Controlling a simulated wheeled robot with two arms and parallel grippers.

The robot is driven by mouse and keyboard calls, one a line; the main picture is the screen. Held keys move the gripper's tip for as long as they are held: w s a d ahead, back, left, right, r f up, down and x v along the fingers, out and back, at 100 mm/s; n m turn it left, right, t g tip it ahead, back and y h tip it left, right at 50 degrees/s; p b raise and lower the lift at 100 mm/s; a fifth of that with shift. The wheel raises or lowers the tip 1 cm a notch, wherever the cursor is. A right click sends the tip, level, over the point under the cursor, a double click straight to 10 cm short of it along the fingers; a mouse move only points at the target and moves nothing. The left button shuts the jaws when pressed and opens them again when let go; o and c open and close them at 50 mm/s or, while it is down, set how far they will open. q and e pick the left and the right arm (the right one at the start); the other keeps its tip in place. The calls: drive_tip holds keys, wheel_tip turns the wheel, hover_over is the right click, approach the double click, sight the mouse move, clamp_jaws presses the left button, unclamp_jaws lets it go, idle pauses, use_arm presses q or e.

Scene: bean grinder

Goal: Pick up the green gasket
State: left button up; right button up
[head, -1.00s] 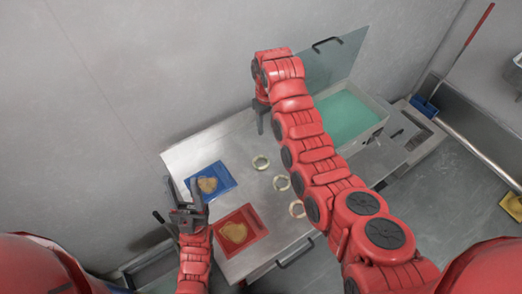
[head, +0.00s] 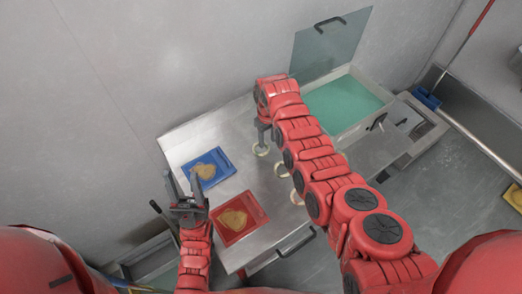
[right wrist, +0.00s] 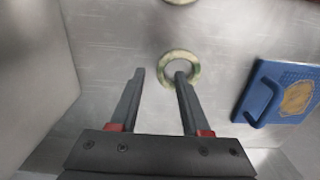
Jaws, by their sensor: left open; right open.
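A pale green-cream ring (head: 261,154), the likely green gasket, lies flat on the metal table. It also shows in the right wrist view (right wrist: 178,55). My right gripper (head: 263,142) is open, pointing down at this ring; in the right wrist view its right fingertip overlaps the ring's opening, while the left fingertip is outside it to the left. I cannot tell whether the finger touches it. Two more pale rings, one (head: 281,170) partly behind my right arm and one (head: 296,198), lie nearer the front. My left gripper (head: 183,186) is open and empty near the blue tray.
A blue tray (head: 226,163) and a red tray (head: 261,212), each with a tan patch, lie on the table's left part. A teal-lined bin (head: 345,104) with a raised lid (head: 332,48) stands at the back right. Table (head: 185,140) is clear at the back left.

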wheel_tip(320, 180, down, 2)
drive_tip(key=shift+f, duration=0.1)
drive_tip(key=shift+r, duration=0.2)
drive_tip(key=shift+c, duration=0.2)
clamp_jaws()
drive_tip(key=shift+r, duration=0.1)
